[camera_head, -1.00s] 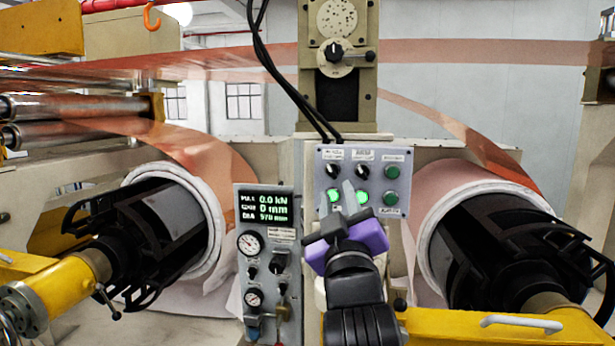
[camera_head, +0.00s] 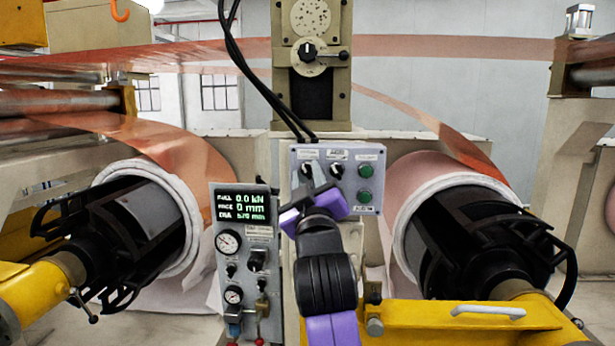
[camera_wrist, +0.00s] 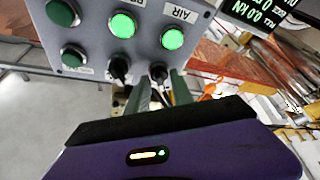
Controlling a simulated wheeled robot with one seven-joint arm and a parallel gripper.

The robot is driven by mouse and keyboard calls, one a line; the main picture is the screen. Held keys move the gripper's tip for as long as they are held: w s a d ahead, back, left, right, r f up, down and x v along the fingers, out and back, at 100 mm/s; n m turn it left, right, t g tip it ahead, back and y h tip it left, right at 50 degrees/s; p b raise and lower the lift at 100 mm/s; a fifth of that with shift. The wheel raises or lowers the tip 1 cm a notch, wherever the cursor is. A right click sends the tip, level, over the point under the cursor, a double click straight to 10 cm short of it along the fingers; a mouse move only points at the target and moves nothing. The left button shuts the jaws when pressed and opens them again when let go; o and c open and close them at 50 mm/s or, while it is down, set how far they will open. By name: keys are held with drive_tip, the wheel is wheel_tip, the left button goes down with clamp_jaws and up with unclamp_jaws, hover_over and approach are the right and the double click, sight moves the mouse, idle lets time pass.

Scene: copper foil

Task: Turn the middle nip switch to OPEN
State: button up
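The grey switch box (camera_head: 374,151) has two black knobs side by side at the top and green buttons. I take the middle nip switch to be the knob in the middle column (camera_head: 336,168); in the wrist view it is the left one of the two knobs (camera_wrist: 119,68). Its label is too small to read. The left-column knob (camera_head: 306,169) appears at right in the wrist view (camera_wrist: 158,72). My gripper (camera_head: 308,180) is in front of the box. Its two grey fingers (camera_wrist: 161,84) stand apart, with the left-column knob appearing between them. Contact cannot be told. My gripper hides the lit buttons in the head view.
A gauge panel (camera_head: 244,260) with a lit display stands close at left. Large copper foil rolls on black shafts flank the box, the left roll (camera_head: 180,205) and right roll (camera_head: 408,215). A yellow arm (camera_head: 450,314) crosses at lower right. Black cables (camera_head: 262,85) hang above.

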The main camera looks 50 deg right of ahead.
clamp_jaws()
